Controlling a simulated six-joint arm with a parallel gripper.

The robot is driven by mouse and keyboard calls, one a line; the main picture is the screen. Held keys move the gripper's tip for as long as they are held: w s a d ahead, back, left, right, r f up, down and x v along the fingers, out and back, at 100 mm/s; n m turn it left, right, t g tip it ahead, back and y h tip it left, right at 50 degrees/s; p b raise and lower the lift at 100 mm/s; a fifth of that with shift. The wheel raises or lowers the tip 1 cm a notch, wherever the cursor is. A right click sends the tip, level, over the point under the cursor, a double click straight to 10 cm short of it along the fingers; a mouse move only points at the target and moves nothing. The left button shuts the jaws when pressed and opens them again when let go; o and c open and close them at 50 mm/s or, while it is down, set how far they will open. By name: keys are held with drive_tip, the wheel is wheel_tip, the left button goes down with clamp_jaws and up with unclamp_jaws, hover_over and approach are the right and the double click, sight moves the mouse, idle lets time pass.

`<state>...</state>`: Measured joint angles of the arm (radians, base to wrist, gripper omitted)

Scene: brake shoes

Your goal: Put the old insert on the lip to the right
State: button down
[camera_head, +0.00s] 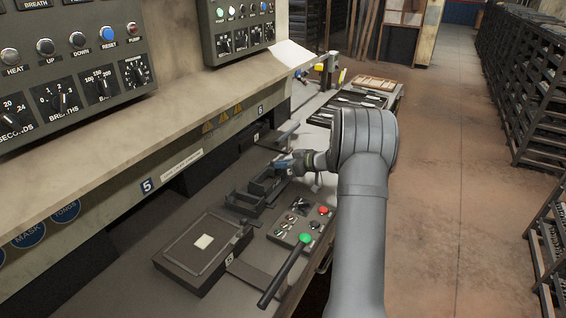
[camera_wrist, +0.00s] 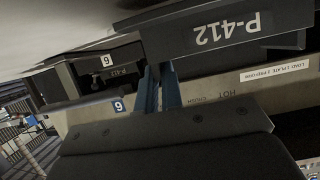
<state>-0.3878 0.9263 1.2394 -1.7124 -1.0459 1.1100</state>
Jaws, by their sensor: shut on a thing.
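My gripper (camera_head: 284,165) has blue fingers, which also show in the wrist view (camera_wrist: 158,90). It is over the bench in front of the press. In the wrist view, a dark block marked P-412 (camera_wrist: 225,32), its lettering upside down, is at the fingertips; it appears to be the old insert, shut between the fingers. In the head view, a dark open-topped frame (camera_head: 245,201) lies just below and left of the gripper. I cannot tell there where the held insert ends and the frame begins. The lip cannot be clearly made out.
A closed dark mould block (camera_head: 195,255) sits at the near left. A control box (camera_head: 300,222) with red and green buttons and a green-knobbed lever (camera_head: 285,270) are nearby. A tray of tools (camera_head: 355,100) is farther back.

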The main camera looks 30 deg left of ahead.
drive_tip(key=shift+f, duration=0.2)
idle(0.4)
drive_tip(key=c, duration=1.5)
unclamp_jaws()
drive_tip(key=shift+f, duration=0.1)
drive_tip(key=shift+d, duration=0.1)
drive_tip(key=v, duration=1.7)
drive_tip(key=x, duration=1.7)
